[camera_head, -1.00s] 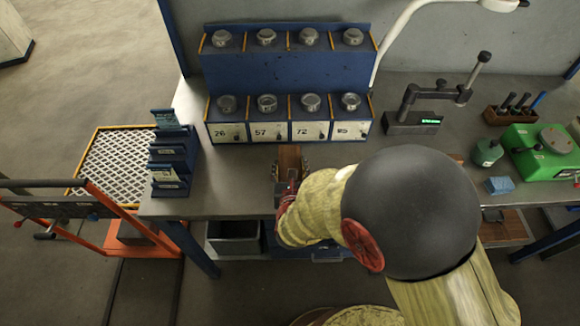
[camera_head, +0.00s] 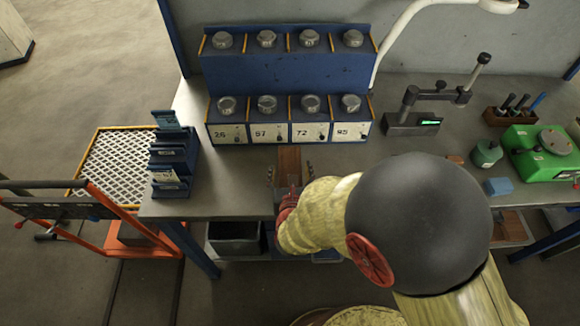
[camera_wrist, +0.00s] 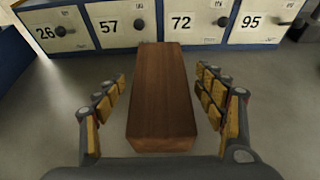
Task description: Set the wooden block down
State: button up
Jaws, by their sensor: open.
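The wooden block (camera_wrist: 161,95) is a long brown bar lying on the grey bench top (camera_head: 225,188). It points toward the numbered drawers, with its far end close to their fronts. My gripper (camera_wrist: 162,92) is open, with one finger on each side of the block and a visible gap on both sides. In the head view the block (camera_head: 289,160) shows beyond my gripper (camera_head: 290,172), and my arm hides part of the gripper and the bench edge.
A blue rack (camera_head: 288,73) with round metal pieces and numbered drawers stands behind the block. Blue trays (camera_head: 172,165) stand at the left. A gauge stand (camera_head: 412,122) and a green device (camera_head: 540,150) stand at the right. Bench left of the block is clear.

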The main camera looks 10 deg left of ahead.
jog(key=p+v, duration=0.2)
jog(key=v, duration=0.8)
jog(key=shift+s+d, duration=0.1)
jog(key=shift+s, duration=0.05)
jog(key=w+d+r+m+h, duration=0.35)
jog(key=d+m, duration=0.25)
jog(key=d, duration=0.3)
jog(key=w+d+r+m+h, duration=0.2)
jog(key=d+r+m+h, duration=0.3)
jog(key=d, duration=0.3)
jog(key=s+d+r+m+g+h, duration=0.1)
jog(key=s+d+m+g, duration=0.1)
jog(key=d+m, duration=0.25)
jog(key=s+d+r+m+g+h, duration=0.1)
jog(key=d+r+m+g, duration=0.15)
jog(key=d, duration=0.25)
jog(key=s+d+r+m+g+y, duration=0.1)
jog(key=s+d+m+g+y, duration=0.1)
jog(key=s+m, duration=0.4)
jog(key=s+d+r+m+g+y, duration=0.2)
jog(key=s+m, duration=0.3)
jog(key=m, duration=0.4)
jog(key=shift+s+d+r+m, duration=0.3)
jog(key=shift+s+d, duration=0.1)
jog(key=shift+d, duration=0.15)
jog(key=shift+o, duration=0.4)
jog(key=s+a+r+m+t+y, duration=0.1)
jog(key=a+r+m+y, duration=0.2)
jog(key=r+m, duration=0.2)
jog(key=shift+a, duration=0.4)
